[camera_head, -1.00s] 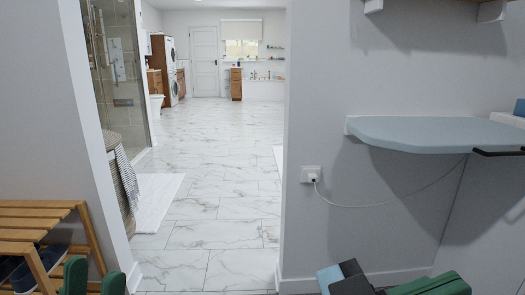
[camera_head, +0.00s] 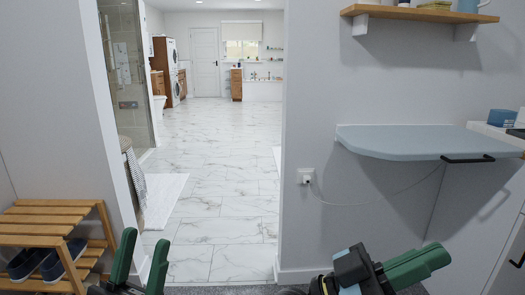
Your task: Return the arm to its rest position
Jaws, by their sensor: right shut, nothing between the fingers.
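My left gripper (camera_head: 146,237) is at the bottom left, with two green fingers pointing up and a clear gap between them. It is empty, in front of the doorway. My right gripper (camera_head: 447,254) is at the bottom right, with its green fingers together and pointing right. Nothing shows between them. It is in front of the grey wall, below the blue-grey wall shelf (camera_head: 400,146). Most of both arms is out of view.
A wooden shoe rack (camera_head: 45,222) with dark shoes (camera_head: 50,262) stands at the left. A socket (camera_head: 306,176) with a cable is on the wall. A wooden shelf (camera_head: 415,14) hangs above. The marble-tiled floor (camera_head: 215,190) through the doorway is mostly clear.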

